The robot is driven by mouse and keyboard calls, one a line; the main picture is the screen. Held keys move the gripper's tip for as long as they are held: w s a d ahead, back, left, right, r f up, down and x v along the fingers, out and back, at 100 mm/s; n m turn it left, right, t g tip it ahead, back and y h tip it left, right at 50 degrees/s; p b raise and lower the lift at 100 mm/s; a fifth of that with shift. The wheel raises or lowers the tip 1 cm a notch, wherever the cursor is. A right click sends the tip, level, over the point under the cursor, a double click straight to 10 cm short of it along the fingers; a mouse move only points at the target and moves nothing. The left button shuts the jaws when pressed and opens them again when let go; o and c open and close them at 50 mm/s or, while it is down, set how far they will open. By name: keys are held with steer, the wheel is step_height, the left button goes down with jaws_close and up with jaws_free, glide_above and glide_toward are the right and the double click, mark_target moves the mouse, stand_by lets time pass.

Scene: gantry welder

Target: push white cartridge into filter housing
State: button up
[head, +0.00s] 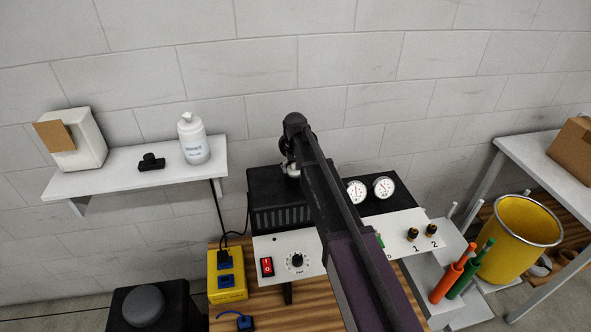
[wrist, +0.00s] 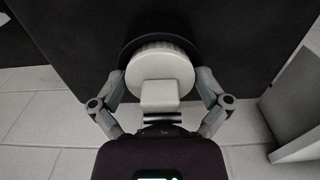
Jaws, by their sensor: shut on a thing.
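In the wrist view the white cartridge (wrist: 160,62) has a ribbed round body and a square tab facing me. My gripper (wrist: 160,78) is shut on it, with one finger on each side. The black round filter housing (wrist: 160,38) is directly behind the cartridge, on a large dark panel. Its rim shows around the cartridge's upper edge. How deep the cartridge sits in it, I cannot tell. In the head view my arm hides the cartridge and housing; my wrist is by a black vented box (head: 265,190).
A panel with two gauges (head: 370,190), a red switch (head: 267,266) and a knob (head: 298,261) flanks my arm. A shelf (head: 110,180) holds a white bottle (head: 193,142). A yellow bin (head: 515,240) and orange and green handles (head: 453,272) are at the right.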

steer(key=o, duration=0.9)
steer(key=shift+s+f, duration=0.15)
steer(key=shift+s, duration=0.05)
